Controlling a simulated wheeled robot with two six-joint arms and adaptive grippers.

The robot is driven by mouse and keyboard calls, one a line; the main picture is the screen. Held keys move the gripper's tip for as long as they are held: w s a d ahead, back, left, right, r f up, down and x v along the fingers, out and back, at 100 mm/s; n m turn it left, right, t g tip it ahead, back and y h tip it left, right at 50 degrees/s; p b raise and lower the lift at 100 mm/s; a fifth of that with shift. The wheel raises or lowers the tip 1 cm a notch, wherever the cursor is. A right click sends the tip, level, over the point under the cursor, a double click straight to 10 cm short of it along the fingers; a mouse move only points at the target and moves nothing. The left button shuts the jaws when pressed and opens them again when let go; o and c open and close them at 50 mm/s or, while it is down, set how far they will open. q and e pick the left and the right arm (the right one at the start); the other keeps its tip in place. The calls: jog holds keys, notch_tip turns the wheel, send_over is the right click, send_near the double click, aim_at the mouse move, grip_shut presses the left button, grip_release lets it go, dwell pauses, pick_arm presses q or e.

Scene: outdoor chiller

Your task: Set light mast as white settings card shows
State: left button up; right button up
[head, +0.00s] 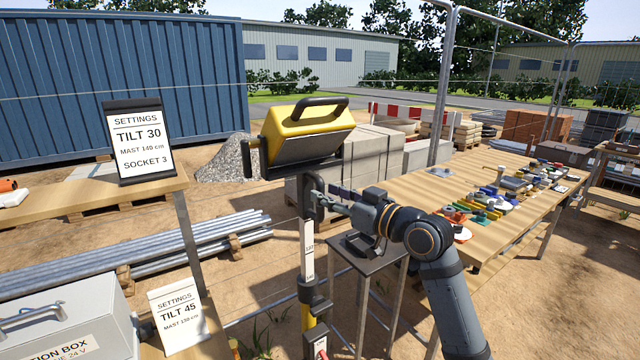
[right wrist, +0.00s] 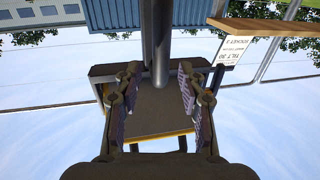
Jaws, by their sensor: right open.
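The light mast has a yellow lamp head (head: 305,122) with a dark, tilted face and a top handle. Its white scaled pole (head: 308,240) rises from a black collar (head: 313,297); the scale marks are too small to read surely. My right gripper (head: 322,197) is open at the mast top, just below the lamp. In the right wrist view its fingers (right wrist: 160,88) stand apart on either side of the pole (right wrist: 160,45); contact is unclear. An all-white card (head: 178,316) reads TILT 45, MAST 150 cm. A dark-framed card (head: 139,142) reads TILT 30, MAST 140 cm, SOCKET 3. My left gripper is out of view.
A small dark stand (head: 368,250) is close behind my right wrist. A long wooden table (head: 410,190) with many coloured parts lies to the right. A grey box (head: 65,315) is at the lower left. Steel pipes (head: 150,255) lie on the ground behind, and fence posts (head: 443,85) rise beyond.

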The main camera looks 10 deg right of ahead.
aim_at(323, 192)
jog(key=x, duration=0.3)
jog(key=shift+a+p, duration=0.15)
jog(key=shift+p, duration=0.25)
grip_shut()
jog(key=shift+w+a+f, duration=0.1)
jog(key=shift+w+f, duration=0.1)
jog(key=shift+w, duration=0.05)
